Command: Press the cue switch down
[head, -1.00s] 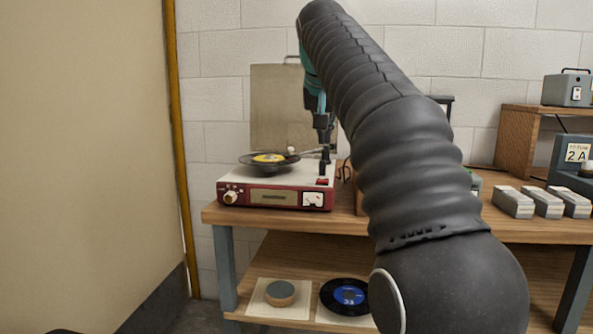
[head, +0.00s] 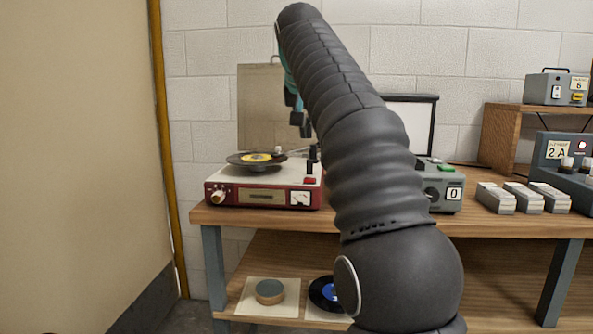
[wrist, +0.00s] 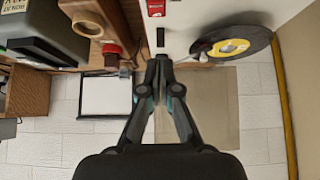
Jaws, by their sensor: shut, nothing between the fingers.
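The record player (head: 262,197) has a red front and pale top and stands at the bench's left end. A record with a yellow label (head: 255,159) lies on its platter and also shows in the wrist view (wrist: 232,46). A small red block (head: 310,180) sits at the deck's front right, also in the wrist view (wrist: 156,8). Behind it stands a short black piece (head: 312,154), seen as a dark bar in the wrist view (wrist: 160,37). I cannot tell which is the cue switch. My gripper (head: 304,133) is shut and empty, above the deck and apart from the black piece.
A grey unit marked 0 (head: 445,193) stands right of the player, partly behind my arm. Several grey boxes (head: 523,198) sit farther right. A shelf below holds a blue-labelled record (head: 323,292) and a round tin (head: 270,292). A tan panel (head: 85,150) is at left.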

